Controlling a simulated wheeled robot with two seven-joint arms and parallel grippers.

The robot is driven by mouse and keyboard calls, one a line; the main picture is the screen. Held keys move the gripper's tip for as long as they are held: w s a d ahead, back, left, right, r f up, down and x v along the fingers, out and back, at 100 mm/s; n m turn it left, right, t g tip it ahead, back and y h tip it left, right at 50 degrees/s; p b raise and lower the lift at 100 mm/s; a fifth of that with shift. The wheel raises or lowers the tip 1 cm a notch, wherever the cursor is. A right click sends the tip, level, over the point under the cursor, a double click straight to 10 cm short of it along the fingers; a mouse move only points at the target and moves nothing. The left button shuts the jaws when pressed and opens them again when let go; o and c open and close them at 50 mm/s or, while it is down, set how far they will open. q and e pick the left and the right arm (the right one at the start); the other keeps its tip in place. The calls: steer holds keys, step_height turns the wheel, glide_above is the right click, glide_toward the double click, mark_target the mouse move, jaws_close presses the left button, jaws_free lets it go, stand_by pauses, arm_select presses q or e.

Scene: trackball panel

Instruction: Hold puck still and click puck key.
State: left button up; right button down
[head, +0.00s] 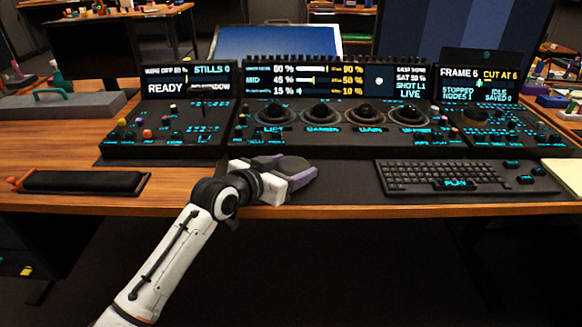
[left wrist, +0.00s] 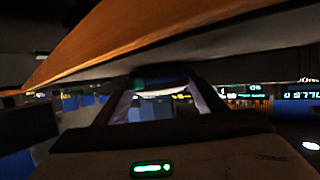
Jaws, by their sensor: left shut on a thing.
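The puck (head: 288,163) is a dark, low, rounded device on the desk's front part, in front of the console. My left gripper (head: 287,177) reaches it from the front left and is shut on it. A purple strip shows along the near right side, where gripper and puck meet. The gripper hides the puck's near side, and I cannot make out its key. In the left wrist view, the two fingers (left wrist: 162,100) stand on either side of a dark shape, too dim to read. My right gripper is not in view.
A trackball console (head: 330,130) with lit screens stands behind the puck. A keyboard (head: 455,177) lies to the right, and a dark wrist rest (head: 80,182) lies to the left. The wooden desk (head: 185,180) is bare between the wrist rest and my arm.

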arm_select(q)
steer(key=shift+f, duration=0.25)
steer(key=o, duration=1)
